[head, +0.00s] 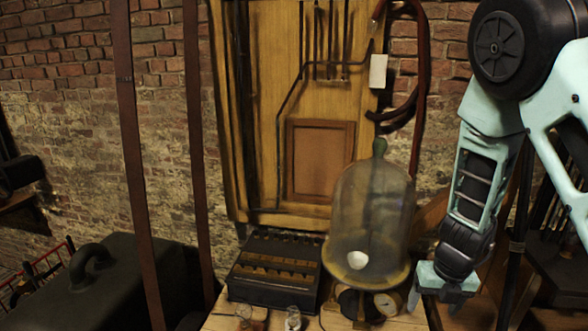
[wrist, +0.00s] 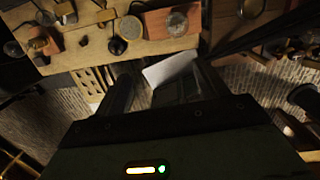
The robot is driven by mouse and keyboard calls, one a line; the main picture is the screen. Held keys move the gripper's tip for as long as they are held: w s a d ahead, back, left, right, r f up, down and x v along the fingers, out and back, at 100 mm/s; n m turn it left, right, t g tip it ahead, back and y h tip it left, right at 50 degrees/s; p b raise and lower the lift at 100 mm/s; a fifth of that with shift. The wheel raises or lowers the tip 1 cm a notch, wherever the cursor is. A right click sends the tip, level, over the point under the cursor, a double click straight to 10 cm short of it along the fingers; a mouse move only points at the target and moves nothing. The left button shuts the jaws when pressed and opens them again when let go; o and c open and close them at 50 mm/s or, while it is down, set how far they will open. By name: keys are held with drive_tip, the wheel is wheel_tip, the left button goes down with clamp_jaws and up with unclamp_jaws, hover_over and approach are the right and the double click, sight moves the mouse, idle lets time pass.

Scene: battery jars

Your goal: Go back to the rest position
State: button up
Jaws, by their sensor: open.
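My gripper (head: 436,302) hangs at the right of the head view, pointing down beside the front right edge of the wooden table (head: 335,322). In the wrist view my gripper (wrist: 163,88) shows two dark fingers set apart, with nothing held between them. A white sheet-like thing (wrist: 170,70) appears beyond the fingers, below the table edge. Two small glass jars (head: 293,318) (head: 243,313) stand at the front of the table, partly cut off by the frame. A large glass bell jar (head: 370,215) stands left of my gripper, apart from it.
A black box with wooden strips (head: 275,270) sits on the table. A wooden panel (head: 270,110) with hoses covers the brick wall behind. A dark lidded case (head: 90,285) is at left. The wrist view shows the tabletop (wrist: 90,48) at the upper left.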

drive_tip(key=s+a+n+g+y+b, duration=0.1)
drive_tip(key=s+a+n+b, duration=0.2)
drive_tip(key=a+n, duration=0.35)
drive_tip(key=s+a+f+n+y+b, duration=0.1)
drive_tip(key=s+a+n+b, duration=0.2)
drive_tip(key=a+n, duration=0.35)
drive_tip(key=s+a+n+g+y+b, duration=0.1)
drive_tip(key=s+a+n+b, duration=0.25)
drive_tip(key=n, duration=0.45)
drive_tip(key=s+a+f+n+h+b, duration=0.1)
drive_tip(key=s+n+b, duration=0.3)
drive_tip(key=n, duration=0.8)
drive_tip(key=s+a+f+n+h+b, duration=0.1)
drive_tip(key=s+n+b, duration=0.4)
drive_tip(key=n, duration=0.8)
drive_tip(key=s+a, duration=0.1)
drive_tip(key=s, duration=0.2)
drive_tip(key=shift+s+a+t+h, duration=0.15)
drive_tip(key=shift+a+t+h, duration=0.15)
drive_tip(key=shift+t, duration=0.1)
drive_tip(key=shift+f, duration=0.1)
